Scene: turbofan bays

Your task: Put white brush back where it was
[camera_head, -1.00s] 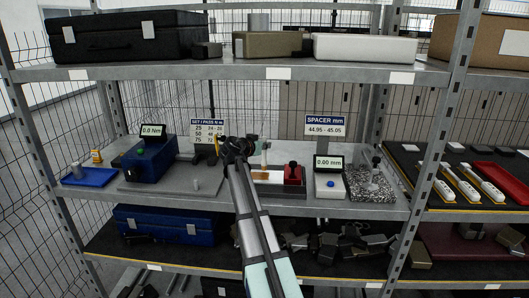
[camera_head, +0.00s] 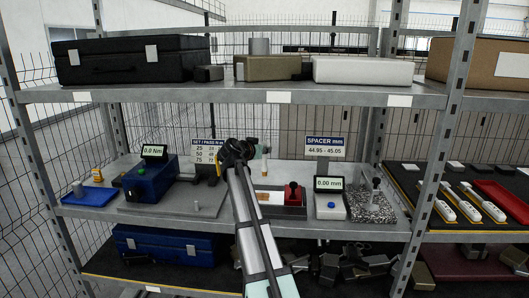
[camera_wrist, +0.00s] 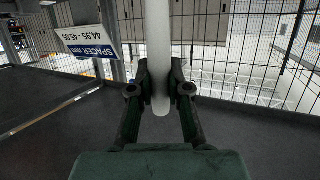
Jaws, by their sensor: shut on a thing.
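My gripper (camera_head: 240,148) is at the middle shelf, in front of the sign boards. In the wrist view my gripper (camera_wrist: 159,95) is shut on a smooth white shaft, which I take to be the white brush (camera_wrist: 158,50). The shaft runs upward out of the picture between the fingers, and its rounded lower end shows just below the fingertips. The bristles are not in view.
The middle shelf (camera_head: 110,208) holds a blue device (camera_head: 150,182), a blue tray (camera_head: 88,196), a red block (camera_head: 294,197), a white gauge (camera_head: 328,206) and a speckled stone block (camera_head: 371,206). The spacer sign (camera_head: 325,146) stands behind. The upper shelf (camera_head: 230,92) overhangs them.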

